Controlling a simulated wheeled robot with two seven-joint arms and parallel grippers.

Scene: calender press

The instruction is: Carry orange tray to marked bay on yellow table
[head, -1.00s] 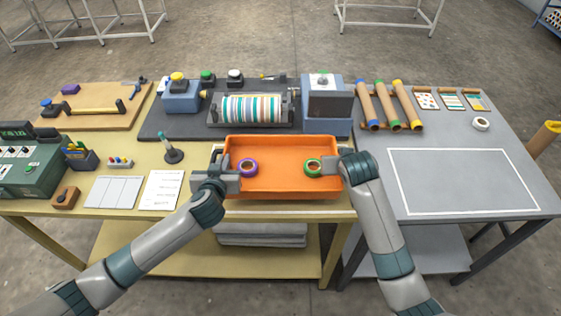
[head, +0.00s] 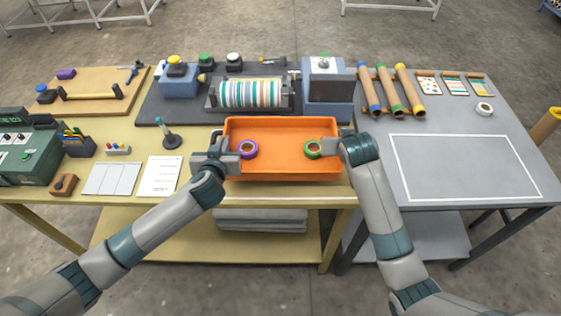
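The orange tray (head: 282,176) is at the front middle of the yellow table (head: 120,207). It looks level, and a purple tape roll (head: 248,149) and a green tape roll (head: 313,148) are inside it. My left gripper (head: 222,158) is shut on the tray's left wall. My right gripper (head: 335,150) is shut on its right wall, with a finger inside near the green roll. A white marking line (head: 285,198) shows on the yellow table in front of the tray; the tray hides the area behind it. I cannot tell whether the tray is touching the table.
The press with its striped roller (head: 250,93) stands just behind the tray. White cards (head: 113,178) and a printed sheet (head: 159,176) lie left of my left gripper. The grey table (head: 510,150) adjoins at right, with an empty white-outlined area (head: 465,165) and cardboard tubes (head: 384,90) behind.

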